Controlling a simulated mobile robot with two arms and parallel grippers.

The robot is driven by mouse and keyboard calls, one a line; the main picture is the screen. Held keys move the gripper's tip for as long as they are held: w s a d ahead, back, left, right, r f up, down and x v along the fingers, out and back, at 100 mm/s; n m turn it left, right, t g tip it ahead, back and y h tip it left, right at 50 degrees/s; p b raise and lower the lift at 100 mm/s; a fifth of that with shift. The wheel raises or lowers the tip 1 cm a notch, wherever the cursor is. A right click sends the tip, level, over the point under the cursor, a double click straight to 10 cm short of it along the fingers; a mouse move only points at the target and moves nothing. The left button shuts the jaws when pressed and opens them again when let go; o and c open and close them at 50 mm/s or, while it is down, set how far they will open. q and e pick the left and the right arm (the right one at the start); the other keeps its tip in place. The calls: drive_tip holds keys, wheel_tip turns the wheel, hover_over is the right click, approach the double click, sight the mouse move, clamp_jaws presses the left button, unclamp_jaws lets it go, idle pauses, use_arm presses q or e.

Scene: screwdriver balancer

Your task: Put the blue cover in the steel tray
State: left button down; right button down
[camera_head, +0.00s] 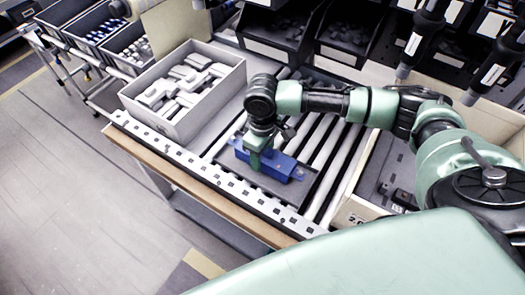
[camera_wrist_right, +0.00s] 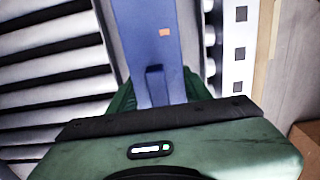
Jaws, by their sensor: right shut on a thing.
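The blue cover (camera_head: 281,167) is a long blue block on or just above a dark grey tray (camera_head: 283,190) in the middle of the roller conveyor. I cannot tell whether the cover touches the tray floor. My right gripper (camera_head: 254,158) points down and is shut on the cover near its left end, hiding part of it. In the right wrist view, the blue cover (camera_wrist_right: 145,35) runs up between my green fingers (camera_wrist_right: 160,97), with a raised blue block and a small orange patch on it. My left gripper is not in view.
A grey bin (camera_head: 232,66) of pale parts stands left of the tray. A light box (camera_head: 372,190) stands to the right. Dark bins (camera_head: 347,37) line the back, with hanging screwdrivers (camera_head: 419,42) at upper right. A perforated rail (camera_head: 190,170) edges the rollers in front.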

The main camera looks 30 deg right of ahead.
drive_tip(key=shift+f, duration=0.7)
drive_tip(key=c, duration=0.6)
unclamp_jaws()
wheel_tip(320, 180, up, 8)
drive_tip(key=shift+f, duration=0.1)
